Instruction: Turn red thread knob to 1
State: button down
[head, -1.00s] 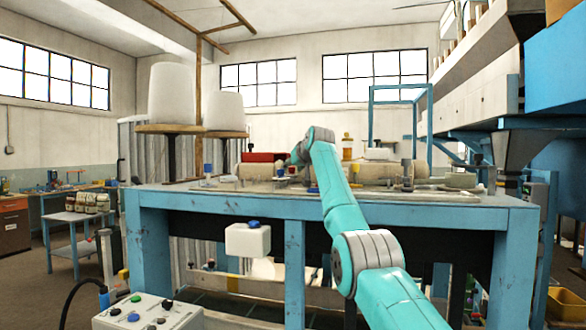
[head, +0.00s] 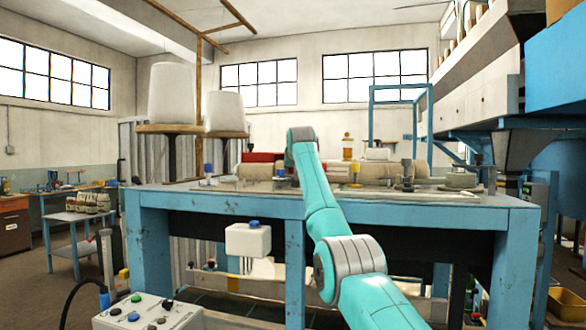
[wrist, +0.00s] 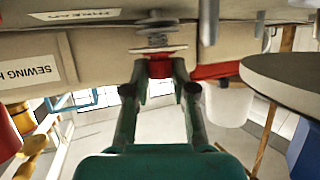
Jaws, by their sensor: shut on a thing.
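The red thread knob (wrist: 160,68) shows in the wrist view as a small red piece below a pale disc and a grey screw-like stem. My gripper (wrist: 160,80) has its two dark fingers closed on either side of it, touching it. How the knob is turned and any number marks cannot be read. A white label with "THREAD" (wrist: 74,15) appears upside down on the beige machine body above it. In the head view my arm hides the gripper and the knob.
In the wrist view a "SEWING" label (wrist: 30,75), a yellow part (wrist: 32,150) and a grey round plate (wrist: 290,75) lie around the gripper. In the head view a blue-framed table (head: 420,207) bears the machine, with large white spools (head: 171,93) at left.

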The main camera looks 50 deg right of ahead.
jog(key=shift+f, duration=0.1)
jog(key=c, duration=1)
grip_release()
jog(key=shift+o, duration=0.2)
jog(key=shift+a, duration=0.1)
jog(key=v, duration=1.2)
jog(key=shift+w, duration=0.2)
